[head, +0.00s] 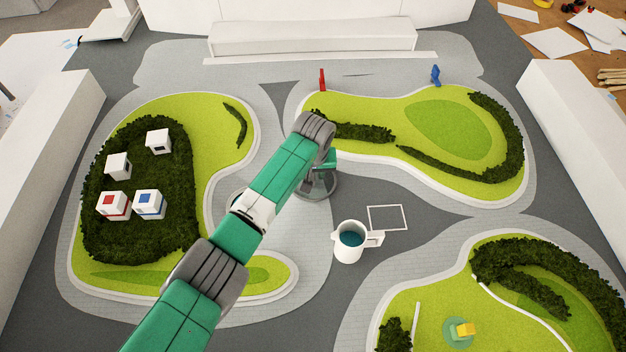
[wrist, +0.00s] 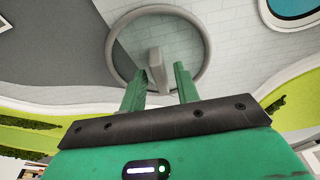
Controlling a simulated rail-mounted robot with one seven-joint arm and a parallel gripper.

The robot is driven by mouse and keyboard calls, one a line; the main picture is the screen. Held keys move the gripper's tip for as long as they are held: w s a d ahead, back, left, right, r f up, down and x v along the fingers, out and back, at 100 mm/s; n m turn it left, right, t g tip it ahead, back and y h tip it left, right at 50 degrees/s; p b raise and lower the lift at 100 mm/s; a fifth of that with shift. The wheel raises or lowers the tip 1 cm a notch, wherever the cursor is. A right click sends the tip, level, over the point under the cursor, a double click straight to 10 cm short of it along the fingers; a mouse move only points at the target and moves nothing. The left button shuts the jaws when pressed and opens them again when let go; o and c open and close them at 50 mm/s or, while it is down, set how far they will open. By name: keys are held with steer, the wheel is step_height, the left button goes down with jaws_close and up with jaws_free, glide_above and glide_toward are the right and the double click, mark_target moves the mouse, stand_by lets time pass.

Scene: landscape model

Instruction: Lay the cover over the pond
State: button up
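The cover (wrist: 205,50) is a round grey ring with an upright grey handle (wrist: 157,62) near its middle. Paving shows inside its rim in the wrist view. It lies on the pale paving in the head view (head: 335,186), partly hidden by my gripper (head: 318,170). My gripper (wrist: 158,70) is open directly above the cover, one finger on each side of the handle, with narrow gaps. I cannot tell how deep the fingers reach. The pond (wrist: 295,8) is blue with a pale rim, cut off at the wrist view's top right. My arm hides most of it in the head view.
A white mug (head: 346,254) with teal liquid stands right of and nearer than the cover, beside a white square outline (head: 388,217). Small white blocks (head: 117,165) sit on the left hedge. Red (head: 322,79) and blue (head: 435,75) figures stand at the back.

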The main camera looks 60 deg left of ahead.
jaws_close()
steer(key=shift+p+v, duration=0.8)
steer(key=shift+p, duration=0.2)
step_height(320, 180, up, 4)
steer(key=p, duration=0.4)
steer(key=shift+a+f, duration=0.1)
steer(key=shift+f, duration=0.15)
stand_by(0.3)
